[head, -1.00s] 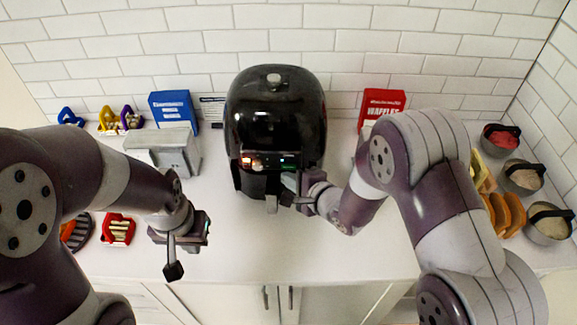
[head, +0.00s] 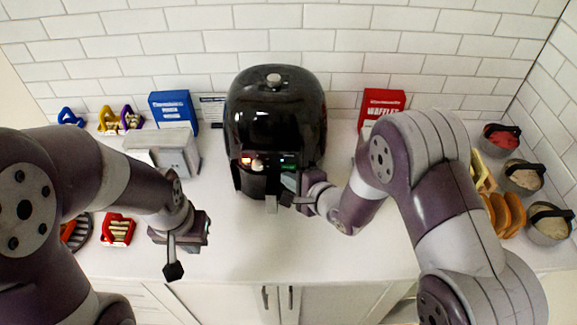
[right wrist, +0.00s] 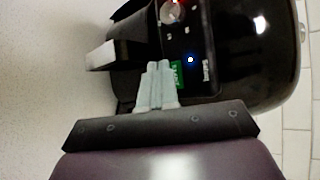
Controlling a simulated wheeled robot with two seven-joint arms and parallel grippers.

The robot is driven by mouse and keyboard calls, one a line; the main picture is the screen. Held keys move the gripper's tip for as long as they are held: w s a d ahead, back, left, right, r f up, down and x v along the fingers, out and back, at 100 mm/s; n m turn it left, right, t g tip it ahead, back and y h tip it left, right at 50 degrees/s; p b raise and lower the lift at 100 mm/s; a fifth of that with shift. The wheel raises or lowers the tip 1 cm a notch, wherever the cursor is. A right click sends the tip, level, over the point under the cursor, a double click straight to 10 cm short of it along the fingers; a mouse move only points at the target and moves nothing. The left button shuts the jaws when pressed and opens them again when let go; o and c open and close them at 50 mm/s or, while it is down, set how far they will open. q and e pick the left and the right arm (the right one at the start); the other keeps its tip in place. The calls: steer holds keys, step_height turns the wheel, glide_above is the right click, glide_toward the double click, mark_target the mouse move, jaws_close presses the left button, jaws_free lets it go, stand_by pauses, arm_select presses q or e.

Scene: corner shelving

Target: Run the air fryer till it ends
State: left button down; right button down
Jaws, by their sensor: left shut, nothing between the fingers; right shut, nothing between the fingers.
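The black air fryer (head: 275,110) stands upright at the back middle of the counter. Its front panel (head: 270,160) shows an orange-lit spot at the left and small pale lights. The right wrist view shows the panel (right wrist: 195,45) close up, with a round knob, a blue-white light and a green patch. The pale drawer handle (head: 271,204) is below it. My right gripper (head: 298,182) is shut and empty at the panel's lower right; its pale fingertips (right wrist: 160,68) are beside the green patch, contact unclear. My left gripper (head: 205,226) is shut and empty over the counter's left front.
A grey toaster-like appliance (head: 165,150) and a blue box (head: 174,108) are left of the fryer. A red waffle box (head: 381,103) is behind my right arm. The counter's front middle is clear.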

steer(key=shift+w, duration=0.1)
stand_by(0.4)
steer(key=shift+w, duration=0.35)
steer(key=shift+w, duration=0.35)
stand_by(0.5)
steer(key=shift+s, duration=0.1)
steer(key=shift+s+p, duration=0.4)
steer(key=shift+s, duration=0.3)
steer(key=s, duration=0.5)
steer(key=shift+a+p, duration=0.15)
steer(key=shift+p, duration=0.2)
stand_by(0.5)
